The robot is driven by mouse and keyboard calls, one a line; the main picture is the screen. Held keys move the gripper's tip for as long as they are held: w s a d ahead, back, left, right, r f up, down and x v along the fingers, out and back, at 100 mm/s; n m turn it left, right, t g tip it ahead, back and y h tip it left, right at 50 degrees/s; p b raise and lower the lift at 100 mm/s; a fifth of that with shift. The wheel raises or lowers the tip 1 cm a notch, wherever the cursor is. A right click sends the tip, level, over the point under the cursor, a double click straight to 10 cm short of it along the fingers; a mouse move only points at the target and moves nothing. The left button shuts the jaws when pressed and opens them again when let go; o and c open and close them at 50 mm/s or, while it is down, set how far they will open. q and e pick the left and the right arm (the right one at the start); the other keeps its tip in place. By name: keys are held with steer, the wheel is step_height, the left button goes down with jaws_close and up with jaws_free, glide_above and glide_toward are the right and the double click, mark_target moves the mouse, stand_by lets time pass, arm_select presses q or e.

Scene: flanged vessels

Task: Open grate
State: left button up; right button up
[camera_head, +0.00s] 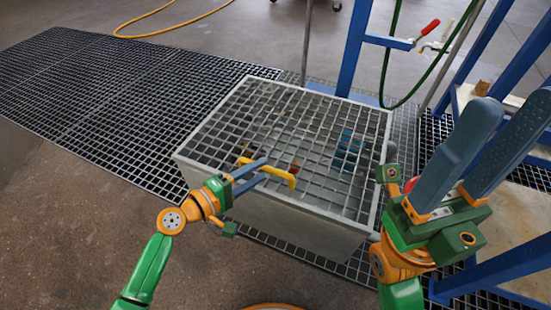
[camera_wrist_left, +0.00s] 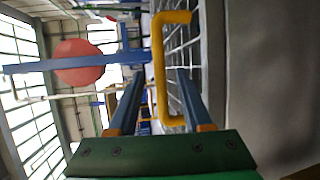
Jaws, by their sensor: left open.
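The metal grate (camera_head: 300,125) lies flat over a grey box (camera_head: 290,225) on the floor. A yellow handle (camera_head: 283,177) is fixed near the grate's front edge. My left gripper (camera_head: 262,170) is open at the handle, its two blue fingers pointing across it. In the left wrist view the handle (camera_wrist_left: 159,70) runs between the open fingers (camera_wrist_left: 161,82); contact cannot be told. My right gripper (camera_head: 497,122) is open, empty and raised close to the head camera, right of the box.
Dark floor grating (camera_head: 110,95) surrounds the box, with bare concrete (camera_head: 70,220) at the front left. A blue frame (camera_head: 355,45) stands behind, with a green hose (camera_head: 388,60) and a red-handled valve (camera_head: 430,28). A yellow hose (camera_head: 170,25) lies at the back.

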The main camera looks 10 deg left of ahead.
mark_target(268, 167)
arm_select(q)
steer(key=b+x, duration=0.1)
steer(key=x, duration=0.4)
steer(key=shift+d+f+b, duration=0.1)
steer(key=shift+f+b, duration=0.05)
steer(key=shift+b, duration=0.2)
steer(key=shift+w+d, duration=0.35)
steer(key=shift+w, duration=0.1)
jaws_close()
stand_by(0.5)
